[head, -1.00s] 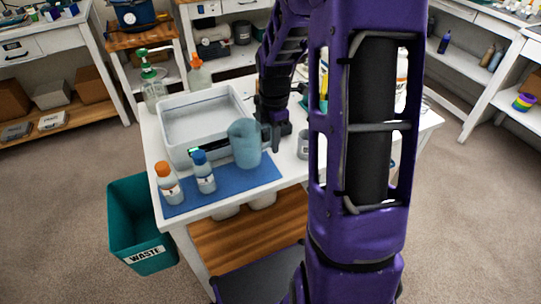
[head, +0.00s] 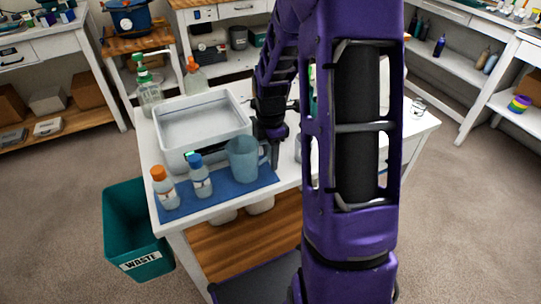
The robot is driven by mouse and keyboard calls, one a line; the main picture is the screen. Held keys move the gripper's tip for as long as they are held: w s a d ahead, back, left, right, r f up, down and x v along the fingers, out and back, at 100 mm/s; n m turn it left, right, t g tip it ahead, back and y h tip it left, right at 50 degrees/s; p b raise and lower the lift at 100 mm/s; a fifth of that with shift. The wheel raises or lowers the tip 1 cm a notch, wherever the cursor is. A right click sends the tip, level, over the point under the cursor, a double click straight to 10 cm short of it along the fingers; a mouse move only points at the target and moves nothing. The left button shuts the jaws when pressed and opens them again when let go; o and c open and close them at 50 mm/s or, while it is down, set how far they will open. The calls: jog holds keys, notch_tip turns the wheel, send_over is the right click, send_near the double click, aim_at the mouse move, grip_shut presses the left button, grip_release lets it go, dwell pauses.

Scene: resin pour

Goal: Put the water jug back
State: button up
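The water jug (head: 242,161), a translucent blue jug with a handle on its right side, stands upright at the right end of the blue mat (head: 226,190). It looks set down on the mat, though a tiny gap beneath it would be hard to see. My gripper (head: 274,153) points down right beside the jug's handle. Its fingers are small and dark and partly hidden behind the handle, so I cannot tell whether they hold it.
An orange-capped bottle (head: 165,189) and a blue-capped bottle (head: 200,178) stand on the mat left of the jug. A white tray (head: 204,144) sits behind them. A teal waste bin (head: 138,236) stands on the floor at left. My arm hides the table's right part.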

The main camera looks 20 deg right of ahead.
notch_tip(320, 180, up, 12)
jog(key=shift+r+p, duration=0.2)
jog(key=shift+p, duration=1)
